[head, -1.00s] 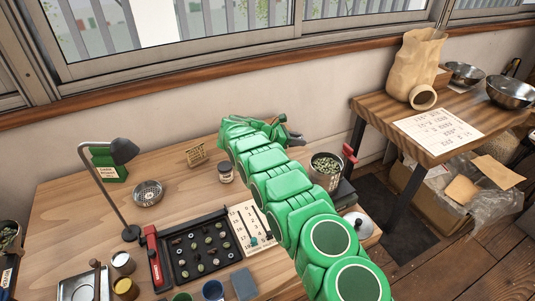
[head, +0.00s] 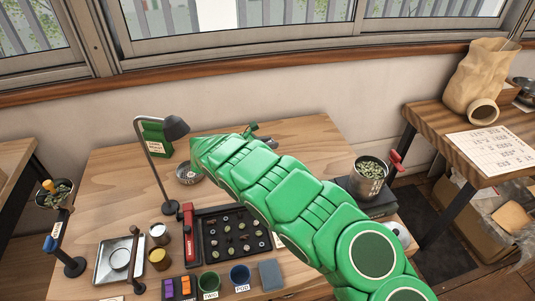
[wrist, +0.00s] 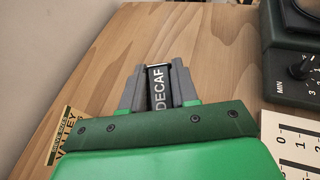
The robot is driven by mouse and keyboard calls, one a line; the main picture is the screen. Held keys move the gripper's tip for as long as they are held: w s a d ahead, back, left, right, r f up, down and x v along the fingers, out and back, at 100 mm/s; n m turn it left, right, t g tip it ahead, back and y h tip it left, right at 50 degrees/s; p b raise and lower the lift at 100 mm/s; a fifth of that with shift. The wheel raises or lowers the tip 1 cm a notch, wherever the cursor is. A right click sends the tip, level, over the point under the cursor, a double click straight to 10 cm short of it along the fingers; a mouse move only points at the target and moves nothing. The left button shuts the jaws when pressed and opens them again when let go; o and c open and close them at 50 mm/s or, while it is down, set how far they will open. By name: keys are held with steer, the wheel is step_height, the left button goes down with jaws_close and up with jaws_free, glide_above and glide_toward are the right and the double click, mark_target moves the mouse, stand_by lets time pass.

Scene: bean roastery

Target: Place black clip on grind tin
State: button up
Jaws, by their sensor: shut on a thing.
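My gripper (wrist: 158,88) is shut on a black clip (wrist: 159,90) with white lettering "DECAF", held between the grey fingers over the bare wooden table. In the head view my gripper (head: 265,136) is at the far side of the table, mostly hidden behind my green arm; the clip cannot be made out there. I cannot tell which container is the grind tin. A green box-like tin (head: 156,138) stands behind the lamp at the back left. A metal can of green beans (head: 369,176) stands on a dark device at the right.
A desk lamp (head: 174,129), a metal strainer bowl (head: 187,174) and a black bean tray (head: 230,238) are left of or below my arm. A dial device (wrist: 300,62) and a numbered card (wrist: 294,145) are right of my gripper.

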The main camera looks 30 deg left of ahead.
steer(key=shift+f, duration=1.55)
steer(key=o, duration=1)
steer(key=shift+f, duration=0.1)
steer(key=shift+s+a+r, duration=0.2)
steer(key=shift+s+r, duration=0.1)
steer(key=shift+s, duration=0.1)
steer(key=v, duration=1.1)
steer(key=shift+d+r, duration=0.1)
steer(key=shift+r, duration=0.05)
